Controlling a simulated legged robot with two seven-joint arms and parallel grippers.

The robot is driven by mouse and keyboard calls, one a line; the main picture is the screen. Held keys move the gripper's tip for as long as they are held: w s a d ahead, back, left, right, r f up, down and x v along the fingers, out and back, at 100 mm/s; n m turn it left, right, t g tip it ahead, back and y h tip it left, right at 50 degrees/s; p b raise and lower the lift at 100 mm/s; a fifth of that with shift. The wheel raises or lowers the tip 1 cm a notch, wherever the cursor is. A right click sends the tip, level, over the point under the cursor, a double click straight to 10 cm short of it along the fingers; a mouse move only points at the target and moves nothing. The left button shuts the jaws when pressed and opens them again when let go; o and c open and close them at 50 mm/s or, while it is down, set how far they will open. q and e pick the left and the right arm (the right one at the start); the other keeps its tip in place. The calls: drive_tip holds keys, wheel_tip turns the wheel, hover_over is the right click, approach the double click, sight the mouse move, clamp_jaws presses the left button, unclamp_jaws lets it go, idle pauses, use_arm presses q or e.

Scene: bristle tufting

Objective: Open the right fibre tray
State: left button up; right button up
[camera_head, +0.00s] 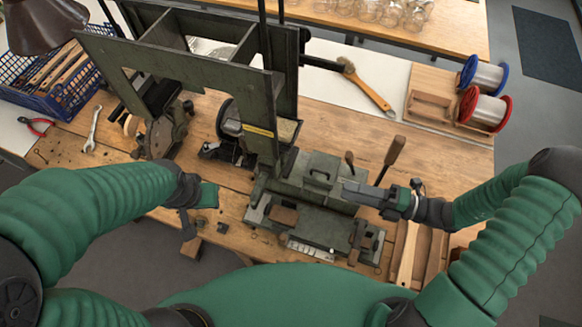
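The tufting machine (262,135) stands on the workbench with a tall dark green frame. At its right base is a green box with a small raised handle on its lid (318,172), which looks like the right fibre tray; its lid appears shut. My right gripper (350,192) reaches in from the right, its fingers pointing left at the box's right side. Whether they touch it, and whether they are apart, I cannot tell. My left gripper (190,226) points down near the bench's front edge, left of the machine; its finger gap is not clear.
Two wire spools, blue (483,76) and red (487,108), stand at the right. A wooden-handled brush (370,88) lies behind the machine. Wooden handles (394,152) stick up beside my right gripper.

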sight(290, 172)
drive_tip(key=shift+m+t, duration=0.3)
drive_tip(key=shift+m, duration=0.3)
drive_tip(key=p+x, duration=0.1)
drive_tip(key=x, duration=0.4)
drive_tip(key=p+x, duration=0.1)
drive_tip(key=x, duration=1)
drive_tip(key=shift+w+a+r+p, duration=0.3)
drive_tip(key=shift+w+p, duration=0.05)
drive_tip(key=shift+p, duration=0.05)
drive_tip(key=shift+a, duration=0.35)
drive_tip(key=c, duration=0.5)
clamp_jaws()
drive_tip(key=shift+d, duration=0.2)
drive_tip(key=shift+f, duration=0.1)
